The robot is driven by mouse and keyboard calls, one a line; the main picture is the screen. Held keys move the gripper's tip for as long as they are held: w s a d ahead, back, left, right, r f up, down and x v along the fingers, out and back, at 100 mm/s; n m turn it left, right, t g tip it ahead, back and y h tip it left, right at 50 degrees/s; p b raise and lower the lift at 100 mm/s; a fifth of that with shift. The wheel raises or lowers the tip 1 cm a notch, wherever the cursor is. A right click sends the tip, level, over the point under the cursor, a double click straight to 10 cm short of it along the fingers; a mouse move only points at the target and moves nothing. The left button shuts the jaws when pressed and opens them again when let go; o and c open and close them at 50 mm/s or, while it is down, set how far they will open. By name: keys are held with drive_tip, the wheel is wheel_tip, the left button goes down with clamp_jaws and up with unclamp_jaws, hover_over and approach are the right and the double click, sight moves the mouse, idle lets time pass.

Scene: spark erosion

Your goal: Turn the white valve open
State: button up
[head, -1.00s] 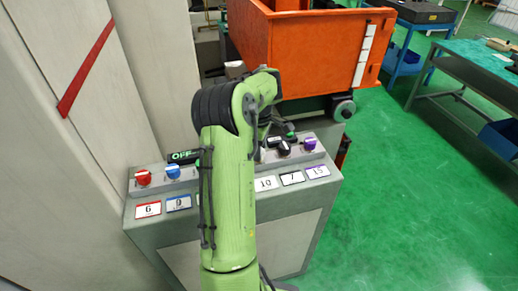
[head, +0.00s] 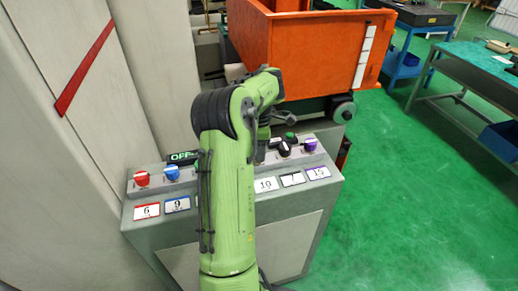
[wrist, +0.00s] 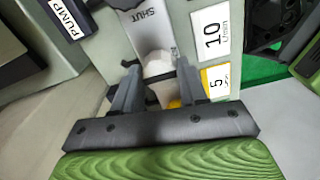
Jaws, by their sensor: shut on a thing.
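The white valve (wrist: 158,66) shows in the wrist view as a pale knob between my two fingers, on a grey panel beside a strip reading SHUT. My gripper (wrist: 156,92) is shut on it, one dark finger on each side. The fingers and gripper body hide part of the knob, so its exact turn cannot be told. A white label reading 10 l/min (wrist: 211,32) lies to its right; the same 10 label (head: 265,185) shows in the head view. There, my green arm hides my gripper and the middle of the panel.
The grey console (head: 233,258) also carries a red knob (head: 141,178), a blue knob (head: 172,173), a black knob (head: 284,149) and a purple knob (head: 310,145). An orange bin (head: 310,50) stands behind it. Green floor at right is open up to a workbench (head: 470,75).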

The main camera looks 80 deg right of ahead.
drive_tip(key=shift+r, duration=0.1)
drive_tip(key=o, duration=1.1)
drive_tip(key=shift+c, duration=0.2)
wheel_tip(320, 180, up, 16)
drive_tip(key=p, duration=0.6)
drive_tip(key=shift+p, duration=0.4)
